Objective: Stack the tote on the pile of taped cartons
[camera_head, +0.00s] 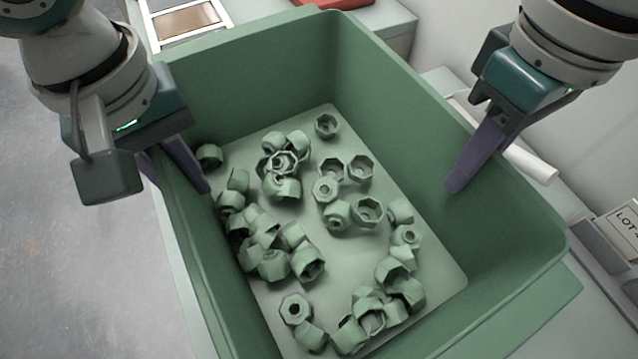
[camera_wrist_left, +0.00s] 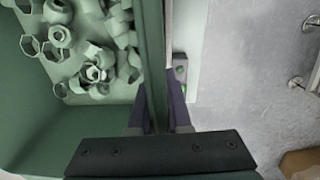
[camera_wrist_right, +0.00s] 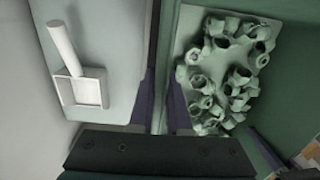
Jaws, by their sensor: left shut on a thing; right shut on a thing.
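The tote (camera_head: 390,85) is a green open bin that fills the middle of the head view. Many loose green hexagonal caps (camera_head: 283,163) lie on its floor. My left gripper (camera_head: 178,178) is shut on the tote's left wall, one finger inside and one outside; the left wrist view shows the wall (camera_wrist_left: 153,60) between the fingers. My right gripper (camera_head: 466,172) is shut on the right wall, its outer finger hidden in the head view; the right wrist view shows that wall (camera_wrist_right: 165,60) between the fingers. I cannot make out the pile of taped cartons.
A pale worktop (camera_wrist_right: 95,25) runs beside the tote, with a white scoop-like tool (camera_wrist_right: 80,92) on it. A sign reading "LOT" (camera_head: 622,228) stands at the right. A white-framed brown panel (camera_head: 188,22) and a red object (camera_head: 338,3) are behind. Grey floor (camera_head: 70,270) is open at left.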

